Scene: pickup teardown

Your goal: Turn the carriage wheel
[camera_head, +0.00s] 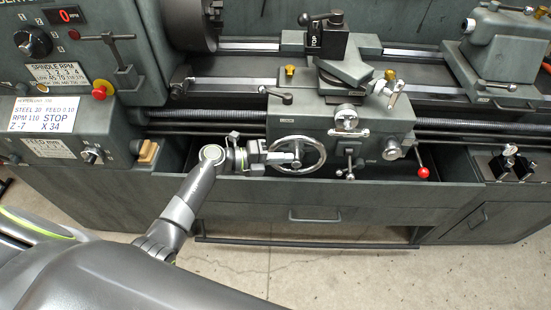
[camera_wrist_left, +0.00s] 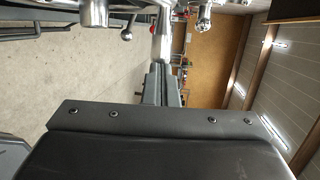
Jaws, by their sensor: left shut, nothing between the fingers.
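The carriage wheel (camera_head: 319,143) is a silver handwheel on the front of the lathe's grey carriage apron (camera_head: 340,125). My left arm reaches in from the lower left, and my left gripper (camera_head: 288,158) lies across the left part of the wheel. Its fingers look shut together with nothing between them. The gripper hides part of the rim and spokes; whether it touches the wheel I cannot tell. In the left wrist view the shut fingers (camera_wrist_left: 157,72) point at a silver metal part (camera_wrist_left: 162,45). My right gripper is not in view.
A lever with a red knob (camera_head: 423,172) sticks out right of the wheel. The chip tray and cabinet drawer (camera_head: 315,214) lie below. The headstock panel (camera_head: 55,110) stands left.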

